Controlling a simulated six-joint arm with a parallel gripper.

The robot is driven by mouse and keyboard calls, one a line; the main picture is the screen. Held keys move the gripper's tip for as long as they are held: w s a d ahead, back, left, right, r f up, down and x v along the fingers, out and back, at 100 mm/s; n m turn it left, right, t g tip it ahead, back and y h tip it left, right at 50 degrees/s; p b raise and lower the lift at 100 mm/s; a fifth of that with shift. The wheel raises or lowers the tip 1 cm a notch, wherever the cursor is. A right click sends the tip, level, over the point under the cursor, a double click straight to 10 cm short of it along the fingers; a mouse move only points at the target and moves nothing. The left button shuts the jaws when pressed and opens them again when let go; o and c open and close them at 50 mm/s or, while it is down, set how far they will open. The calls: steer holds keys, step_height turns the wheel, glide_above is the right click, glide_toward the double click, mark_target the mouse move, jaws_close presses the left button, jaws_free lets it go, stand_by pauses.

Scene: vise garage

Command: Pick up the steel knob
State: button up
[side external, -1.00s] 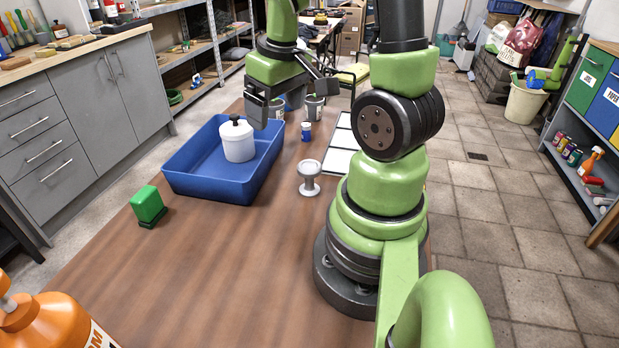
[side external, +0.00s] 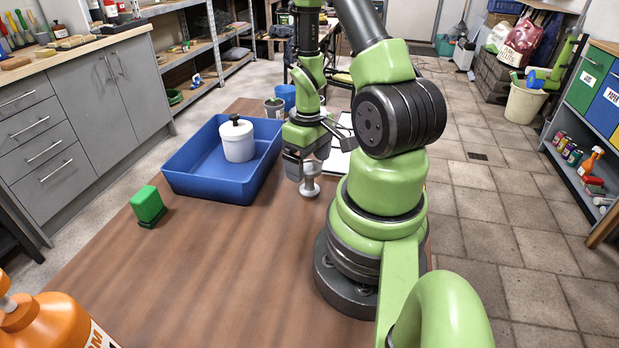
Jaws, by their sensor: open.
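The steel knob (side external: 310,185), a pale grey piece with a wide round head on a stem and base, stands upright on the brown table (side external: 215,255), right of the blue tray. My gripper (side external: 303,165) points down at the knob's head, with its jaws open. One finger shows at the left of the head and hides part of it. I cannot tell whether the fingers touch the knob or how far around it they reach.
The blue tray (side external: 207,190) holds a white jar (side external: 238,143) with a black lid knob. A grey can (side external: 274,107) and blue cup (side external: 286,94) stand behind.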

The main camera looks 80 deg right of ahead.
mark_target(309, 165)
steer(key=shift+f, duration=2)
steer(key=c, duration=1.1)
steer(key=shift+r, duration=0.1)
